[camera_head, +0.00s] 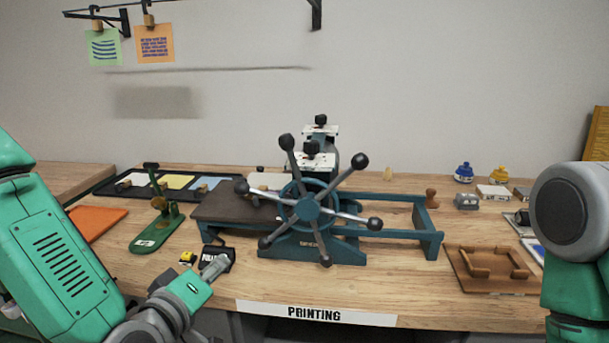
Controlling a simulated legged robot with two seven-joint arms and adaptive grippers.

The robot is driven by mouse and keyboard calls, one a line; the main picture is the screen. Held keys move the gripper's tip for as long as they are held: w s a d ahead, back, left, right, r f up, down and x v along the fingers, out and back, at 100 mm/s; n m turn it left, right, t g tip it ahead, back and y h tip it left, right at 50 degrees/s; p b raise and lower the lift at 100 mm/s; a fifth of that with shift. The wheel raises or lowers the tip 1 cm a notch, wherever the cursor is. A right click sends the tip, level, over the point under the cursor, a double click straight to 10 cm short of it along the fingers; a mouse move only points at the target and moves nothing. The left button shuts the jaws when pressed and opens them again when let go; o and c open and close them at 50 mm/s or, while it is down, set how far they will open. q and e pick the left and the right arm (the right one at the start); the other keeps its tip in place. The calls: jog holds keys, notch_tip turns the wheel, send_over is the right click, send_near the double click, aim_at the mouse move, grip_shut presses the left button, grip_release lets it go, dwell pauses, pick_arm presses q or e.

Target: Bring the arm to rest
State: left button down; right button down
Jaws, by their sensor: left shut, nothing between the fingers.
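My left arm (65,265) comes in from the left, green with grey joints. Its gripper (214,267) is shut and empty at the table's front edge. The gripper tip overlaps a small black block with white lettering (216,253) in the picture; I cannot tell whether they touch. My right arm (575,225) shows only as a grey joint and green links at the right edge. Its gripper is out of view.
A blue press with a spoked wheel (306,208) stands mid-table. A green hand tool (157,228) and an orange sheet (95,222) lie left. A wooden tray (490,269), a stamp (432,198) and ink bottles (463,172) are right. The front edge bears a "PRINTING" label (315,313).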

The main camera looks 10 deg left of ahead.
pick_arm(q)
jog(key=s+a+f+m+g, duration=0.2)
jog(key=s+f+m+g, duration=0.15)
jog(key=s+f, duration=0.55)
jog(key=s+a+f+m+g, duration=0.15)
jog(key=s+f+g, duration=0.3)
jog(key=f, duration=0.75)
jog(key=s+a+f+m+g+y, duration=0.1)
jog(key=s+a+f+m+g, duration=0.1)
jog(key=s, duration=0.5)
jog(key=s+a+f+m+g+y, duration=0.2)
jog(key=s+a+f+g, duration=0.1)
jog(key=s+f+g, duration=0.2)
jog(key=s+f, duration=0.1)
jog(key=s, duration=0.1)
jog(key=shift+s+a, duration=0.35)
jog(key=shift+s, duration=0.05)
